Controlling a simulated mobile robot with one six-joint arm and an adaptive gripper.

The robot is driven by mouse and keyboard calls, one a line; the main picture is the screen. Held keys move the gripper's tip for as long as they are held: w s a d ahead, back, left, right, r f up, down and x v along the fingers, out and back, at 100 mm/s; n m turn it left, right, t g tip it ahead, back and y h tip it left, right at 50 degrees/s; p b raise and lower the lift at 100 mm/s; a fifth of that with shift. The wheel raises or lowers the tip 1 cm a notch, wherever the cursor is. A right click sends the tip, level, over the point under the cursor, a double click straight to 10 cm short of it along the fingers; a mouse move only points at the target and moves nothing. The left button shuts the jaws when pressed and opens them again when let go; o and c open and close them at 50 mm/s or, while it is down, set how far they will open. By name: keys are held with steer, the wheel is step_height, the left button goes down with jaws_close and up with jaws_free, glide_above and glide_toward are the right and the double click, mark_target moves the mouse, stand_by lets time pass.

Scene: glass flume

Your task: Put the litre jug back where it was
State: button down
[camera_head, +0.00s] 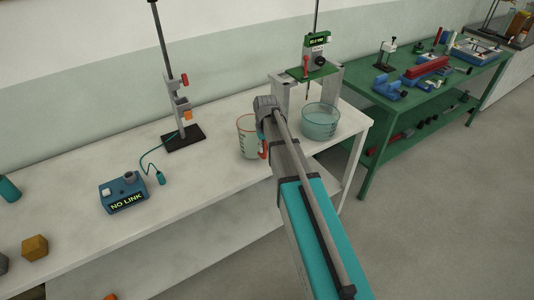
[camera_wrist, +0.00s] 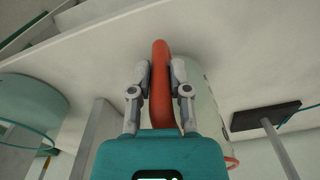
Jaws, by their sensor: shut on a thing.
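The litre jug (camera_head: 247,138) is a clear beaker-like vessel with reddish markings and a red handle. It is upright at the white bench, left of the glass bowl; I cannot tell whether its base touches the bench top. My gripper (camera_wrist: 161,70) is shut on the red handle (camera_wrist: 162,100), one finger on each side, in the wrist view. The jug's clear body (camera_wrist: 203,100) shows behind the handle there. In the head view my arm hides the gripper and part of the jug's right side.
A glass bowl (camera_head: 320,124) stands right of the jug, below a green-plated device (camera_head: 316,58) on a support. A clamp stand (camera_head: 183,138) and a blue box reading NO LINK (camera_head: 123,193) are left. Bare bench (camera_head: 195,180) lies left of the jug. A green table (camera_head: 400,107) holds tools.

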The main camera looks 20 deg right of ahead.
steer(key=shift+f+b, duration=0.5)
steer(key=shift+f, duration=0.3)
steer(key=c, duration=0.6)
jaws_free()
steer(key=shift+r, duration=0.2)
step_height(320, 180, up, 12)
steer(key=p, duration=1.2)
steer(key=shift+s+d+f, duration=0.1)
steer(key=shift+s+f, duration=0.05)
steer(key=shift+s, duration=0.1)
steer(key=shift+m, duration=0.4)
steer(key=s+a, duration=0.1)
steer(key=s, duration=1.2)
steer(key=s+a, duration=0.1)
steer(key=s, duration=0.6)
steer(key=shift+s+a, duration=0.1)
steer(key=shift+a, duration=0.25)
